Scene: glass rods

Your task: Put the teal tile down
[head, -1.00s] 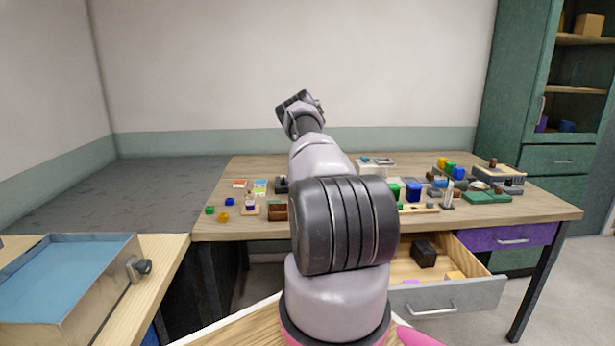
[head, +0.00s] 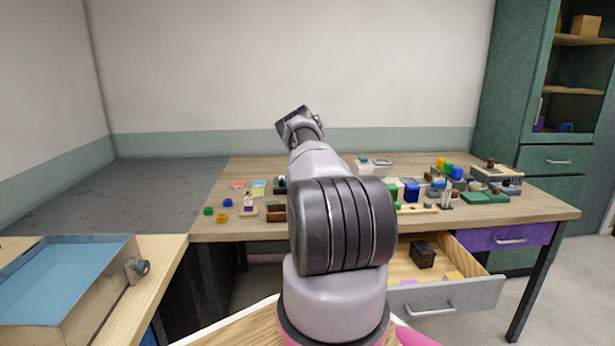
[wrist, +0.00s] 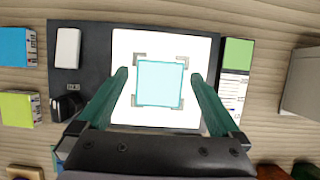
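The teal tile (wrist: 159,82) is a pale, see-through square. In the wrist view it lies flat on a bright white panel (wrist: 122,50), inside grey corner marks. The panel is set in a dark base (wrist: 88,88). My gripper (wrist: 159,73) is over the panel with one finger on each side of the tile. A gap shows between each finger and the tile, so the gripper is open and empty. In the head view my arm hides the gripper and the tile; only the dark base's left edge (head: 281,185) shows.
A white block (wrist: 68,48) and a small black part (wrist: 68,106) sit on the base's left. Blue (wrist: 14,47) and lime (wrist: 16,108) boxes stand farther left. A green-topped card (wrist: 237,55) is at right, then a grey box (wrist: 302,82). A drawer (head: 430,297) stands open below.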

